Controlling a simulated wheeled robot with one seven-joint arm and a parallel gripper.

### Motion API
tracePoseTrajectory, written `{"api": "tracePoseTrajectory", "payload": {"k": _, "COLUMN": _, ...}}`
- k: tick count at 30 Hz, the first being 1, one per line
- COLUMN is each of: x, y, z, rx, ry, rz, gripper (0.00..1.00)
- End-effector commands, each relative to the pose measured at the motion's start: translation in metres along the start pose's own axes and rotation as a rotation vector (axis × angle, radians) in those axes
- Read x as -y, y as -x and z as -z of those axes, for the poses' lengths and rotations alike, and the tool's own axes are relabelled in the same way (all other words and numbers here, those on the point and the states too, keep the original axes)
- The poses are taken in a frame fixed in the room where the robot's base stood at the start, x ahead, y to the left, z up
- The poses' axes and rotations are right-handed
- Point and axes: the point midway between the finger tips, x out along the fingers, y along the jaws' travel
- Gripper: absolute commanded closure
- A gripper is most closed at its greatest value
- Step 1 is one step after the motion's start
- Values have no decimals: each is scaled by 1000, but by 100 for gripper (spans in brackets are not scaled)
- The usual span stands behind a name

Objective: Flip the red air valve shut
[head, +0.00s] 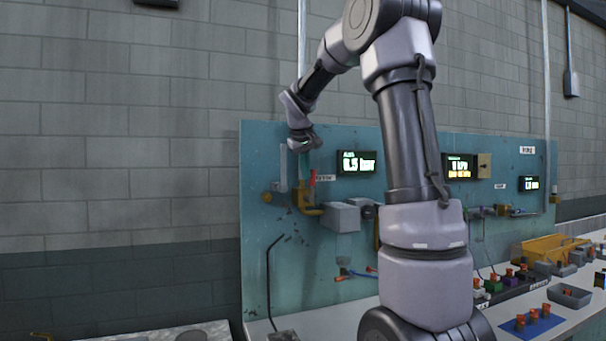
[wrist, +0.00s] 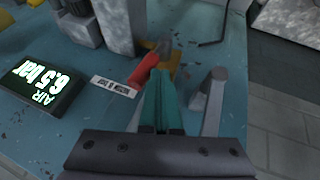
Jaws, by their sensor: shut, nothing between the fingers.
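The red air valve handle (head: 312,178) stands roughly upright above brass-coloured pipework (head: 304,203) on the left part of the teal panel. In the wrist view the red handle (wrist: 143,70) lies just left of my fingertips. My gripper (head: 303,152) is above the handle in the head view. In the wrist view my gripper (wrist: 163,80) shows its teal fingers together, with nothing between them. I cannot tell whether the fingers touch the handle. The valve body is partly hidden behind the fingertips.
An air display (wrist: 45,85) reads 6.5 bar beside a white label (wrist: 114,86). A grey post (wrist: 208,103) stands right of my fingers. Grey boxes (head: 341,217) are mounted right of the valve. A bench with several small parts and a blue mat (head: 531,325) lies at right.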

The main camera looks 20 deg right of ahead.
Motion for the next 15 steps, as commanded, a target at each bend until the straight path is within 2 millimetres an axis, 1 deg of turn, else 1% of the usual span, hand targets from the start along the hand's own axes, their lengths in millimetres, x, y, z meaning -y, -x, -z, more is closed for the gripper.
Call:
{"api": "tracePoseTrajectory", "payload": {"k": 1, "x": -6, "y": 0, "z": 0, "rx": 1, "ry": -21, "rz": 27, "gripper": 100}}
{"api": "tracePoseTrajectory", "payload": {"k": 15, "x": -45, "y": -14, "z": -6, "rx": 12, "ry": -221, "rz": 409, "gripper": 100}}
